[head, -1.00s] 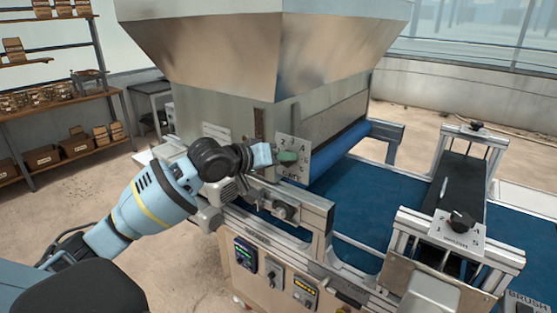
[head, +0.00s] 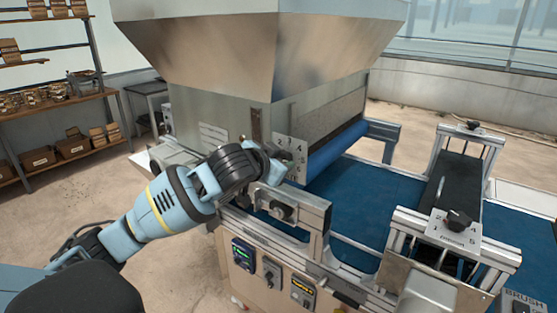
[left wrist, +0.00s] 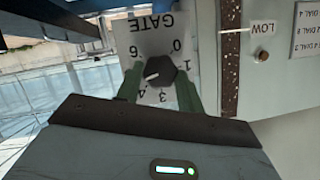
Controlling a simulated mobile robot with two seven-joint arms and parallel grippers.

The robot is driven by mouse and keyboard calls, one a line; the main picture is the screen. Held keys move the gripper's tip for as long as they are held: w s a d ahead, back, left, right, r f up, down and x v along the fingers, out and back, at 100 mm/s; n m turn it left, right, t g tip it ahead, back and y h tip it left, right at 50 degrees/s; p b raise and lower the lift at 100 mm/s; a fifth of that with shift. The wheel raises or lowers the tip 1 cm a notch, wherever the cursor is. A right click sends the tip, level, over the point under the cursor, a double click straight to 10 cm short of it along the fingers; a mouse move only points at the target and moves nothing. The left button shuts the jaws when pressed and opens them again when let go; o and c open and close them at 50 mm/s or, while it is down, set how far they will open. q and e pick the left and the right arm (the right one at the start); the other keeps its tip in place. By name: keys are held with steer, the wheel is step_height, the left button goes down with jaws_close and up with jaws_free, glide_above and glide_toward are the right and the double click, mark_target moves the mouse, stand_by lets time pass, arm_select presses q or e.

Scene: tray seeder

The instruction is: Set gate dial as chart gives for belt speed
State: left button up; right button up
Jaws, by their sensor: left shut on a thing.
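The gate dial (left wrist: 160,72) is a dark knob on a light plate (left wrist: 150,35) marked GATE, seen upside down in the left wrist view. Its white pointer mark aims left, between the 6 and the 4; the figure there is hidden. My left gripper (left wrist: 159,86) is shut on the knob, a green finger on each side. In the head view my left gripper (head: 280,163) covers the knob, and the plate (head: 291,143) shows behind it. A chart (left wrist: 307,30) with DIAL lines is cut off at the wrist view's right edge. My right gripper is out of view.
A metal hopper (head: 215,50) stands above the dial. A blue belt (head: 375,220) runs to the right. A brush dial (head: 457,221) sits on a bracket. Control panels (head: 272,270) with small displays, too small to read, are below.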

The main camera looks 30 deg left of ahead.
arm_select(q)
steer(key=shift+d+m+y, duration=0.1)
steer(key=shift+m+y, duration=0.4)
steer(key=shift+m, duration=0.3)
steer(key=o, duration=1)
steer(key=shift+f, duration=0.1)
steer(key=shift+s, duration=0.15)
steer(key=shift+v, duration=3.8)
steer(key=shift+f, duration=0.1)
